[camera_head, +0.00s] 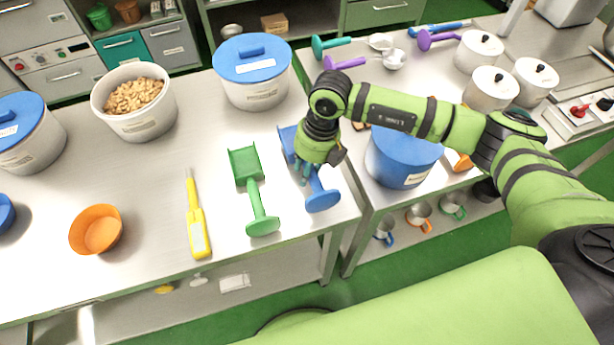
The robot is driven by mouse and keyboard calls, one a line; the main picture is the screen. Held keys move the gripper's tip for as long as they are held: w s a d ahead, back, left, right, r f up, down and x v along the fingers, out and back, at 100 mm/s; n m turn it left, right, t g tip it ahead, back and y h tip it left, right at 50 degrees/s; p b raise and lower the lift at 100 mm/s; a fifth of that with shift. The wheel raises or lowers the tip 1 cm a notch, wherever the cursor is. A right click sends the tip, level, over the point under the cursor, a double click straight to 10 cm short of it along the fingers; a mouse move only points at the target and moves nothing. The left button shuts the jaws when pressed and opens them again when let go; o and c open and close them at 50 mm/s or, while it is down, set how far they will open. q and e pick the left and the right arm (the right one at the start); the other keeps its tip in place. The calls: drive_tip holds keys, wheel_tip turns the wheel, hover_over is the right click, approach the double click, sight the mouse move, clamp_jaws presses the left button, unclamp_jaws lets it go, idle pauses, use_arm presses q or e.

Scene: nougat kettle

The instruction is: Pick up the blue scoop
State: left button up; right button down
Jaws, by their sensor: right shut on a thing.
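The blue scoop (322,199) lies on the left metal table near its right edge, its round handle end toward me. My right gripper (305,176) comes down over the middle of the scoop and is shut on it. The gripper hides part of the scoop's handle and pan. The scoop appears to be at or close to the table top; I cannot tell whether it touches it. My left gripper is not in view.
A green scoop (255,200) lies just left of the blue one, then a yellow thermometer-like tool (196,225) and an orange bowl (96,230). A blue-lidded tub (252,75) stands behind. A blue pot (402,158) stands right, across the gap between tables.

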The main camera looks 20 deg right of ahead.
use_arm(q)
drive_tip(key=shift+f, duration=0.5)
use_arm(e)
drive_tip(key=s+r, duration=1.1)
drive_tip(key=r, duration=0.1)
drive_tip(key=shift+s+d+r, duration=0.25)
drive_tip(key=shift+s+r, duration=0.1)
drive_tip(key=shift+r, duration=0.05)
